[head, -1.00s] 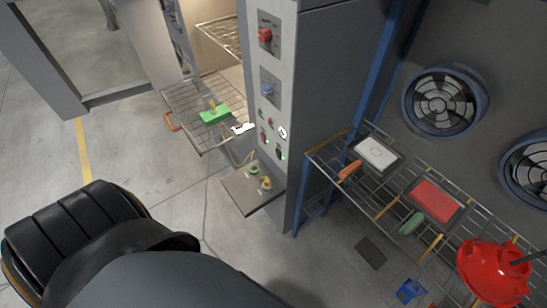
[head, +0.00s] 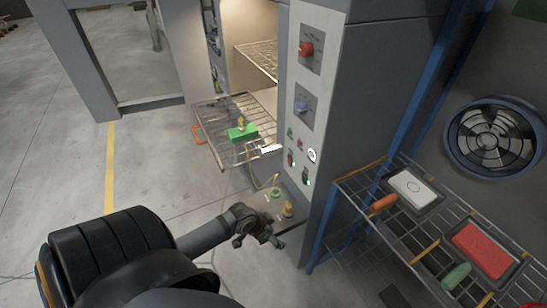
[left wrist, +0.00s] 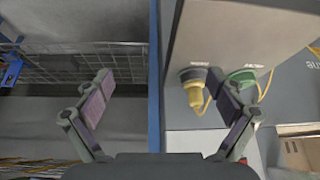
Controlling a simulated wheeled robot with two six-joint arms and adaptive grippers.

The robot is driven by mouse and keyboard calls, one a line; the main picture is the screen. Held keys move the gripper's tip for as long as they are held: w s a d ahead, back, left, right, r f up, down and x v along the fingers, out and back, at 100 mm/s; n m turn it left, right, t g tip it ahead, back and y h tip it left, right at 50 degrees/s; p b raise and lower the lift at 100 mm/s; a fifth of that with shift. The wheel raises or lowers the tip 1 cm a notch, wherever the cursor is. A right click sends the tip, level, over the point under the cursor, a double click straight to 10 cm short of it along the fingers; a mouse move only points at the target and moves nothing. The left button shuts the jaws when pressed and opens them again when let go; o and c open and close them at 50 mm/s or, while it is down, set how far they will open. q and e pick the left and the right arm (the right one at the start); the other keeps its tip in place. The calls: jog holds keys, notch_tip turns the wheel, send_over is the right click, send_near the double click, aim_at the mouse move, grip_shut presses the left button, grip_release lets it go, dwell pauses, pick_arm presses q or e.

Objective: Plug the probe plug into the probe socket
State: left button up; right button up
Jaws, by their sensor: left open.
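I cannot tell for certain which is the probe plug and which the socket. My left gripper (head: 259,241) is open and empty, left of and in front of the ledge. In the left wrist view, the open fingers (left wrist: 160,83) have the yellow piece (left wrist: 194,92) and green fitting (left wrist: 243,77) toward the right finger, which partly overlaps them. A thin yellow cord shows by both.
The grey control column (head: 318,100) with red and blue knobs rises behind the ledge. A wire rack (head: 215,140) holding a green block (head: 243,133) juts out left. A wire shelf (head: 345,190) with trays stands right. The floor at left is clear.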

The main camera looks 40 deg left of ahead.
pick_arm(q)
jog(key=m+t+h, duration=0.1)
jog(key=t, duration=0.1)
send_near(288, 207)
jog(key=x, duration=0.2)
jog(key=b+x, duration=0.3)
jog(key=b, duration=0.2)
jog(key=b+x, duration=0.3)
jog(key=b, duration=0.2)
jog(key=a+b+x, duration=0.1)
jog(key=b+x, duration=0.2)
jog(key=b, duration=0.2)
jog(key=shift+s+f, duration=0.15)
jog(key=shift+f, duration=0.25)
jog(key=shift+w+d+f+h+b, duration=0.1)
jog(key=shift+w+d+h+b, duration=0.15)
jog(key=shift+b, duration=0.25)
jog(key=shift+c, duration=0.5)
jog(key=c, duration=1.7)
